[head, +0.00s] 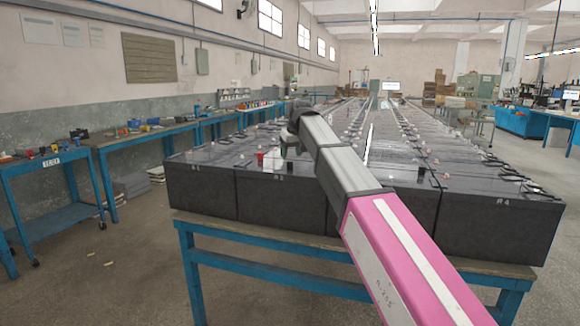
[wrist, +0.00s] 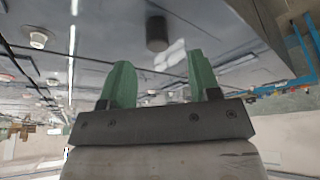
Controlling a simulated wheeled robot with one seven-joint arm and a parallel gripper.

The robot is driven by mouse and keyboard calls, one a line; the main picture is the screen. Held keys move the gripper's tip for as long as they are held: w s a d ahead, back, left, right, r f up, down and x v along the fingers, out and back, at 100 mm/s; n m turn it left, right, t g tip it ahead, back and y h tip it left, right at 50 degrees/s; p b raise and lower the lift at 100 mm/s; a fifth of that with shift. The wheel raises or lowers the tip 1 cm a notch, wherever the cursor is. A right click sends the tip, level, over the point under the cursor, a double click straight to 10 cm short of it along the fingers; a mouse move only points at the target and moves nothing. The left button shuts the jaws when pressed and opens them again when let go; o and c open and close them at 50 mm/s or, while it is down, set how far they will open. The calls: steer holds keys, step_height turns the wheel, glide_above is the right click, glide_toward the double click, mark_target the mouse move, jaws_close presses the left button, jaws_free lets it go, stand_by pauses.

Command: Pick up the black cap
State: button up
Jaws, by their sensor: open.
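In the wrist view a black cap (wrist: 157,33), a short dark cylinder, stands on the grey battery top beyond my fingertips. My gripper (wrist: 159,62) is open and empty, its two green fingers apart. The cap lies ahead of the gap between them and is not touched. In the head view my gripper (head: 286,149) hangs over the front batteries, partly hidden by my own arm. A small black cap (head: 421,174) also shows on a front battery to the right of my arm. I cannot tell whether it is the same one.
A red cap (head: 260,158) stands on the front battery left of my gripper. White pieces (wrist: 170,55) lie beside the cap in the wrist view. Long battery rows fill the blue-framed table (head: 262,238). Blue benches (head: 52,165) with small items line the left wall.

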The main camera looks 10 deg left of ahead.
mark_target(290, 162)
steer(key=x, duration=0.5)
steer(key=shift+d, duration=0.2)
steer(key=c, duration=1)
